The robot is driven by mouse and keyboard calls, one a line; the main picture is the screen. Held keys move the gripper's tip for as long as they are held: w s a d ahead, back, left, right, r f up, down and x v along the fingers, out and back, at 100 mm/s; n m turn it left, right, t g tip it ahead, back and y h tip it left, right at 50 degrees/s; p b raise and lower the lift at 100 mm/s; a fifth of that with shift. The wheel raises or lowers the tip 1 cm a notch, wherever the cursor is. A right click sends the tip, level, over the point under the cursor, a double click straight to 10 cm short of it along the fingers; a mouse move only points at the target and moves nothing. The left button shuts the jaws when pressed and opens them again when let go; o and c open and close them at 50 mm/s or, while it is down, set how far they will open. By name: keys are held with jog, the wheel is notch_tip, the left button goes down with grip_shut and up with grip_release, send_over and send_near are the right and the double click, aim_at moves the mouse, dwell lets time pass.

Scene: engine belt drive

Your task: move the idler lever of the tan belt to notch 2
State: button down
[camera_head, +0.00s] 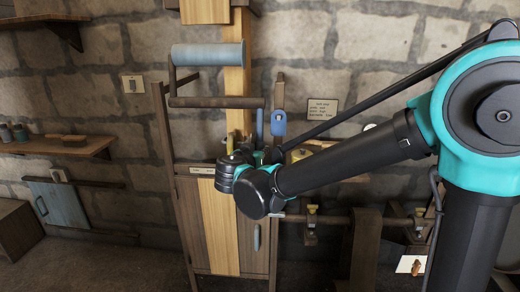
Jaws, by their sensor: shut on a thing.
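My gripper (270,156) is at the middle of the wooden frame, just past my wrist. It is shut on what seems to be a lever handle, but my wrist hides most of the jaws and the thing held. A tan vertical strip (237,85), likely the tan belt, runs down behind the frame's upper bar. A wider tan strip (218,225) continues below on the front. A small yellowish upright piece (230,143) stands left of my gripper. A blue upright piece (260,124) stands just above it. The notches cannot be made out.
A blue roller (208,54) and a dark crossbar (215,102) are above my wrist. A blue-tagged post (278,123) stands close on the right. Brown brackets with brass parts (311,218) are lower right. A shelf (60,145) with jars is at left.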

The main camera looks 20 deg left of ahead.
jog(key=shift+s+d+r+g, duration=0.2)
jog(key=shift+s+r+g, duration=0.1)
jog(key=shift+s+g, duration=0.45)
jog(key=shift+s+d+r+g, duration=0.15)
jog(key=shift+s+r+g, duration=0.1)
jog(key=shift+s+g, duration=0.45)
jog(key=shift+s, duration=0.15)
jog(key=c, duration=1.5)
grip_release()
jog(key=v, duration=1.2)
jog(key=shift+s+a+f, duration=0.1)
jog(key=shift+s+f, duration=0.05)
jog(key=shift+f, duration=0.1)
